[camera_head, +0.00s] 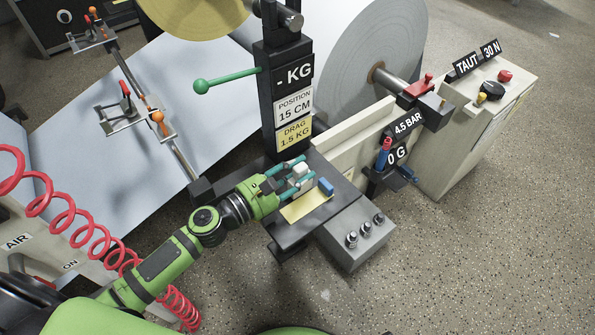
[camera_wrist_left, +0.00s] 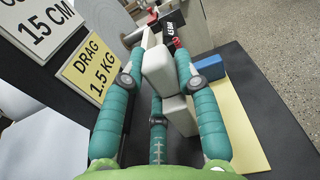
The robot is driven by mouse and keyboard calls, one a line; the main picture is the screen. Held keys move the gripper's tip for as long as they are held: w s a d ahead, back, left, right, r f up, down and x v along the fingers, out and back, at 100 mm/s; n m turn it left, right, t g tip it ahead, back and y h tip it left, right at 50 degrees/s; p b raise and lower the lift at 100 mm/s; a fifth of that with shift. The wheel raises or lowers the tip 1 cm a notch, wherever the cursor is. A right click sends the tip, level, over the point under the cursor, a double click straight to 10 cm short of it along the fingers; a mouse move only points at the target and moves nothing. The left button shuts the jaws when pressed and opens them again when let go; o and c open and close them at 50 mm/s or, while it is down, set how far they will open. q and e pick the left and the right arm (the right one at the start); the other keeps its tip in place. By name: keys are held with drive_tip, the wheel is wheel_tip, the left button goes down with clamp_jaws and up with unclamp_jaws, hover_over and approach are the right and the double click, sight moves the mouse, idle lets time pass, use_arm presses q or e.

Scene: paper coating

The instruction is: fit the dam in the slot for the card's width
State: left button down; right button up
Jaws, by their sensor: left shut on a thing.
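My left gripper (camera_head: 292,174) reaches in from the left over a small dark table (camera_head: 318,222) at the foot of a black post. Its teal fingers, also in the left wrist view (camera_wrist_left: 160,70), are shut on a pale block (camera_wrist_left: 158,68). A second pale block (camera_wrist_left: 180,115) shows just below it; I cannot tell whether the two are joined. I cannot tell whether the held block is the dam. The card on the post (camera_head: 295,107) reads POSITION 15 CM. No slot can be made out. My right gripper is not in view.
A blue block (camera_head: 326,187) lies by a yellow pad (camera_head: 306,207) on the table. A yellow DRAG 1.5 KG card (camera_head: 294,135) is on the post. A grey knob box (camera_head: 357,234) stands in front. Red coiled hose (camera_head: 75,222) hangs left. Clamps line a rail behind.

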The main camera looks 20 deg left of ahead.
use_arm(q)
drive_tip(key=shift+f, duration=0.2)
drive_tip(key=c, duration=0.9)
unclamp_jaws()
drive_tip(key=shift+r, duration=0.15)
